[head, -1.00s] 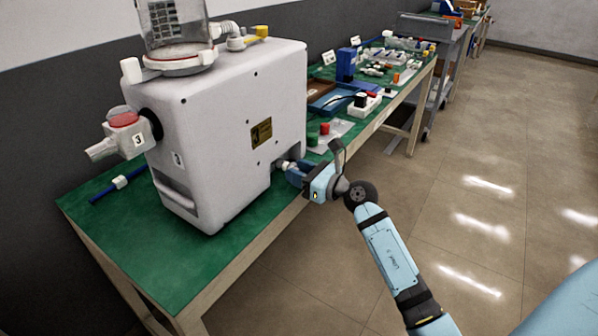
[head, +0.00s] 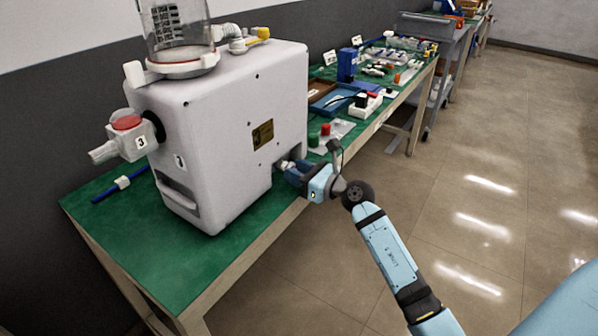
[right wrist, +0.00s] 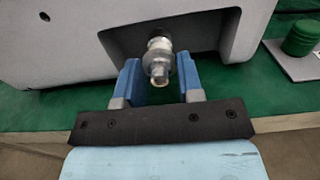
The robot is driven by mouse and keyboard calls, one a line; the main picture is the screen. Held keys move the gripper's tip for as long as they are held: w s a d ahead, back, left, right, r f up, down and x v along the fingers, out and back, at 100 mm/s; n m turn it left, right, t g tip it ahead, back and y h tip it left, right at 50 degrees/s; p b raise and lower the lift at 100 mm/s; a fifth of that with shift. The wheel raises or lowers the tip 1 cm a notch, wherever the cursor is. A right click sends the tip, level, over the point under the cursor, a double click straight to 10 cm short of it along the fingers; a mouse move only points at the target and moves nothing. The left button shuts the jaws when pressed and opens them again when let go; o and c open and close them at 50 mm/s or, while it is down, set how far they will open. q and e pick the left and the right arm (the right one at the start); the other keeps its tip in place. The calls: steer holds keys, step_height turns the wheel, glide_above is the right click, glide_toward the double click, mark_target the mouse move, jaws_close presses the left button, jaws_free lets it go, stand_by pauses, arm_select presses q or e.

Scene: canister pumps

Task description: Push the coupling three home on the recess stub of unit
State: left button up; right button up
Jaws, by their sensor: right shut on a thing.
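The unit (head: 225,130) is a big pale grey housing on the green bench, with a dark recess low in its right side. The recess (right wrist: 200,38) shows in the right wrist view. The coupling (right wrist: 160,58), a small metallic and whitish fitting, sits at the recess mouth between the blue fingers of my right gripper (right wrist: 160,78). In the head view my right gripper (head: 288,170) reaches to the recess from the right and is shut on the coupling. The stub behind the coupling is mostly hidden, so I cannot tell how far on it sits. My left gripper is not in view.
A valve block tagged 3 (head: 130,138) sticks out of the unit's left face. A blue rod (head: 122,183) lies on the bench at left. Red and green knobbed parts (head: 320,135), a blue tray (head: 333,98) and other items stand behind. The floor at right is clear.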

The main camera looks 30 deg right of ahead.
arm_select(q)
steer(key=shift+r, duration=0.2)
arm_select(e)
steer(key=shift+w+a, duration=0.2)
steer(key=shift+w, duration=0.25)
steer(key=shift+w, duration=0.1)
steer(key=shift+c, duration=0.4)
steer(key=o, duration=1.2)
steer(key=shift+c, duration=0.2)
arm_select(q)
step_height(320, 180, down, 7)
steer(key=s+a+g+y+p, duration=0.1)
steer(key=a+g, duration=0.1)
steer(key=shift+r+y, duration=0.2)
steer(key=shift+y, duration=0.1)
arm_select(e)
steer(key=v, duration=1.3)
steer(key=shift+s, duration=0.4)
steer(key=shift+d+f, duration=0.1)
steer(key=shift+d, duration=0.1)
